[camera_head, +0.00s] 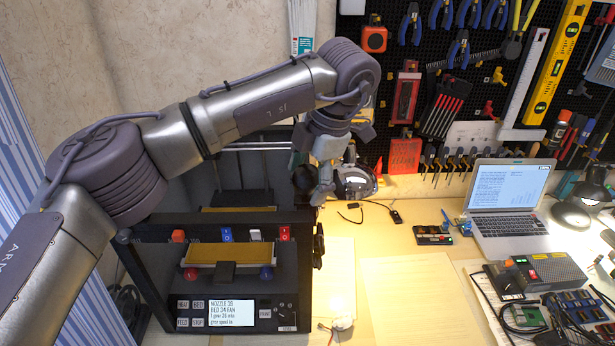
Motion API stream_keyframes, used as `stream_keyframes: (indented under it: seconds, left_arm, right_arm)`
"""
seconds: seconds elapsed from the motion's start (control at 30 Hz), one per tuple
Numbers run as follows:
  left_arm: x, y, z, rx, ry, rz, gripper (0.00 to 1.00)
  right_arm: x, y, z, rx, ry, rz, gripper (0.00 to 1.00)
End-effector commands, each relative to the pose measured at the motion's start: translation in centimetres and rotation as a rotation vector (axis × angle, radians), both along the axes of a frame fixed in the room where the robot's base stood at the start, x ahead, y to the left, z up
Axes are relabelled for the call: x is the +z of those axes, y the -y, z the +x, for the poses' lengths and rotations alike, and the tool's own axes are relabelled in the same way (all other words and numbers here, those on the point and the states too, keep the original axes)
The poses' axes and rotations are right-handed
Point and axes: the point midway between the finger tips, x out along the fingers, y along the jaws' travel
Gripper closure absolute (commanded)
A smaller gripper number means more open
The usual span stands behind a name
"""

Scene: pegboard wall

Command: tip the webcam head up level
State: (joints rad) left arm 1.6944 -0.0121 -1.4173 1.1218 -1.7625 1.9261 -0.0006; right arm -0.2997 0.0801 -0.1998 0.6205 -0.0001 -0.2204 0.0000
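I cannot clearly make out a webcam. A rounded silver and dark object (355,182) sits just right of my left gripper (321,192), at the back of the table near the pegboard. It is partly hidden by the gripper, and I cannot tell whether it is the webcam or how its head is tilted. My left arm reaches in from the left over the printer, with its gripper pointing down. The fingers are small and overlap dark shapes behind, so their opening and any contact are unclear. My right gripper is out of view.
A black 3D printer (218,312) stands below my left arm. A laptop (509,200), a dark lamp (592,186) and a grey box (545,272) are on the right. Tools hang on the pegboard (395,62). The table's middle (405,290) is mostly clear.

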Motion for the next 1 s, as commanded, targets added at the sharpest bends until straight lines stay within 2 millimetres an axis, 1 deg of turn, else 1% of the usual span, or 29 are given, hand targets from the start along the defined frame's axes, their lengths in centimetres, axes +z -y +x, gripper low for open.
stream_keyframes:
  seconds: [0.2,0.33,0.47,0.6,0.7,0.8,0.9,1.0]
  left_arm:
    - [0.2,0.0,0.0,0.001,0.001,-0.001,0.22]
    - [1.3,0.3,-0.1,0.001,0.003,-0.001,0.22]
    - [3.5,0.9,-0.4,0.001,0.004,-0.001,0.22]
    - [6.6,1.7,-0.9,0.001,0.004,-0.001,0.22]
    - [8.5,2.2,-1.1,0.001,0.005,0.000,0.22]
    - [10.0,2.6,-1.3,0.001,0.004,0.001,0.22]
    - [10.9,2.8,-1.4,0.002,0.002,0.001,0.22]
    - [11.4,2.9,-1.5,0.000,0.000,0.000,0.22]
  right_arm:
    - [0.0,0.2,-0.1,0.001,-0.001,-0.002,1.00]
    - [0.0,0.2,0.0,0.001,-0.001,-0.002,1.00]
    - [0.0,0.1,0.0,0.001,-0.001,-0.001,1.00]
    - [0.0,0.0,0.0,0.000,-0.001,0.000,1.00]
    - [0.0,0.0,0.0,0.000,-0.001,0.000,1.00]
    - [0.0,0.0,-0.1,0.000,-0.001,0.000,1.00]
    - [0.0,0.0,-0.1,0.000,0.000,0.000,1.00]
    - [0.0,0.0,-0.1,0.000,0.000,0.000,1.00]
